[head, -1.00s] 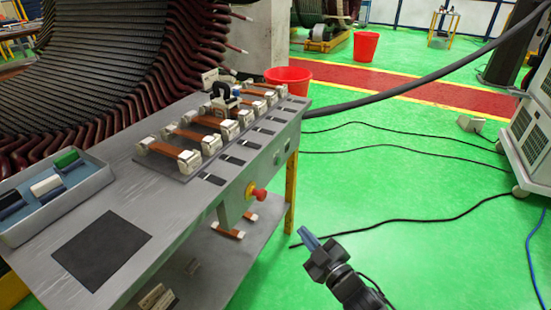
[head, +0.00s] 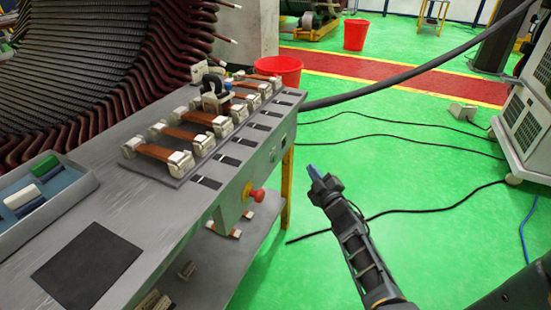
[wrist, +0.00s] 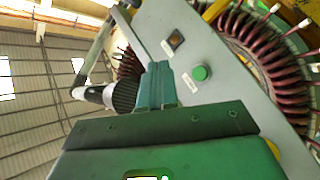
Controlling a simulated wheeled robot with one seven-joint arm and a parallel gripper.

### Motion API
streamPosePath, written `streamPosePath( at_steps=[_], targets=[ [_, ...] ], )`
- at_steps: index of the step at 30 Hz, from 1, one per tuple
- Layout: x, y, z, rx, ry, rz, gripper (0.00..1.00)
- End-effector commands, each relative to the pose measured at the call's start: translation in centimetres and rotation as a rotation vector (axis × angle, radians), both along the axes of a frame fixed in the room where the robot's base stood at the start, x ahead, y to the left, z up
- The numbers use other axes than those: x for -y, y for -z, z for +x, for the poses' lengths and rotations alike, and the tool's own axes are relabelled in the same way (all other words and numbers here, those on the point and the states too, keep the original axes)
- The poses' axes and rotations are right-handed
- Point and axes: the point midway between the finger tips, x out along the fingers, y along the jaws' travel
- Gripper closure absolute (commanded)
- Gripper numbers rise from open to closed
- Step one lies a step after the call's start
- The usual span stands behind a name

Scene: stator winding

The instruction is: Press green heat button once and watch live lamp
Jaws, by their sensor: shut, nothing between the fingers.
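The green button (wrist: 201,73) sits on a grey panel (wrist: 210,40) in the wrist view, right of my fingertips. A small square lamp (wrist: 176,40) with a dull amber face is above and left of it; I cannot tell whether it is lit. My gripper (wrist: 160,68) is shut and empty, its teal fingers together and pointing toward the panel, apart from the button as far as I can see. In the head view my gripper (head: 314,172) is over the green floor, right of the bench. The green button is not visible in the head view.
The metal bench (head: 150,235) carries a row of copper strips in clamps (head: 185,140) and a blue tray (head: 70,185). A red stop knob (head: 258,195) juts from its front. A red bucket (head: 278,72) stands behind. Cables cross the floor.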

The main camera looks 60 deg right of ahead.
Motion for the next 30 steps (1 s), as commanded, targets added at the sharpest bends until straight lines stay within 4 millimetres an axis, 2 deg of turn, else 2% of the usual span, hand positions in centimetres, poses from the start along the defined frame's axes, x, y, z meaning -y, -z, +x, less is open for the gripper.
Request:
streamPosePath(
  at_steps=[8,24,30],
  targets=[
    [-0.1,0.1,0.7,0.002,-0.002,-0.001,1.0],
    [-0.6,0.4,7.2,0.002,-0.002,-0.002,1.0],
    [-0.7,0.1,8.5,0.003,-0.001,0.0,1.0]
  ],
)
